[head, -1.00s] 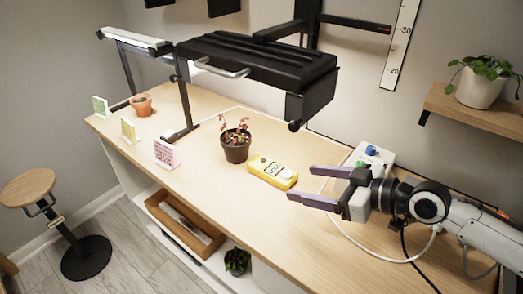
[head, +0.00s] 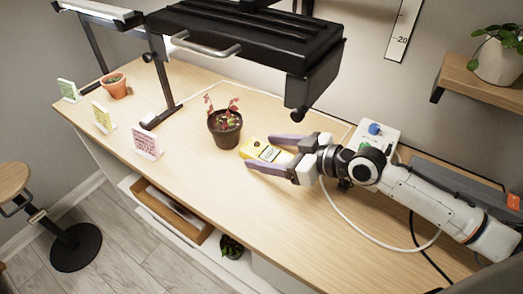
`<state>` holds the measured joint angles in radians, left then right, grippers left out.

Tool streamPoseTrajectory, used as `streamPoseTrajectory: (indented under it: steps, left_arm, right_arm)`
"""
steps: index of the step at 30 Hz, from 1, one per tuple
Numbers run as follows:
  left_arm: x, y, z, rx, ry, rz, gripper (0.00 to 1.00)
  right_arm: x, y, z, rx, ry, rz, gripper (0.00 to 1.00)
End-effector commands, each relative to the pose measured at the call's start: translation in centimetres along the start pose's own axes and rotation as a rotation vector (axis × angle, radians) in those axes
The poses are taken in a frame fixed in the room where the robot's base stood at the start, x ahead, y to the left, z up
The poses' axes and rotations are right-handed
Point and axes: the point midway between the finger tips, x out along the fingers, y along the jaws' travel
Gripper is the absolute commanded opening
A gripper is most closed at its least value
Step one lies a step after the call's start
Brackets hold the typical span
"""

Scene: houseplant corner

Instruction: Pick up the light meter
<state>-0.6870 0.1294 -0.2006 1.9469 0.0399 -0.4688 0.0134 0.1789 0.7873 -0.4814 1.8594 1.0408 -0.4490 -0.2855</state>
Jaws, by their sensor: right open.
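The yellow light meter (head: 257,149) lies flat on the wooden bench, just right of the dark brown pot with a red plant (head: 225,127). My right gripper (head: 262,153) is open, with its two purple fingers pointing left. The fingers reach over or around the right end of the meter, one on the far side and one on the near side. I cannot tell whether they touch it. Part of the meter's right end is hidden or hard to make out between the fingers. My left gripper is not in view.
A black lamp hood with a silver handle (head: 205,46) hangs above the bench. A control box with a blue knob (head: 378,135) and a white cable are by my right arm. Pink (head: 146,143), yellow and green cards stand left. The bench front is clear.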

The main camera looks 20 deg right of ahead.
Motion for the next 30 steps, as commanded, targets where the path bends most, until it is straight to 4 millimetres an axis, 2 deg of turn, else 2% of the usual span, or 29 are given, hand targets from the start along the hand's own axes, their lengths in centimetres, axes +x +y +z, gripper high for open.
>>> streamPoseTrajectory:
  steps: [8, 17, 24, 30]
  left_arm:
    - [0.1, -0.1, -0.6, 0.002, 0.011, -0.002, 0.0]
    - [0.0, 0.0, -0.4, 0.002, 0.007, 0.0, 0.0]
    - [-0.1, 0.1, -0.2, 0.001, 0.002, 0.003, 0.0]
    - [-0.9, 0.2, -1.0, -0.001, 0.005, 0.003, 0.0]
  right_arm:
    - [0.1, 0.0, 0.1, 0.0, 0.0, 0.002, 0.69]
    - [0.1, 0.0, -0.1, -0.001, 0.002, 0.002, 0.18]
    - [0.1, 0.0, -0.2, -0.001, 0.003, 0.002, 0.18]
    - [-0.2, -0.3, -1.1, 0.0, 0.002, 0.001, 0.18]
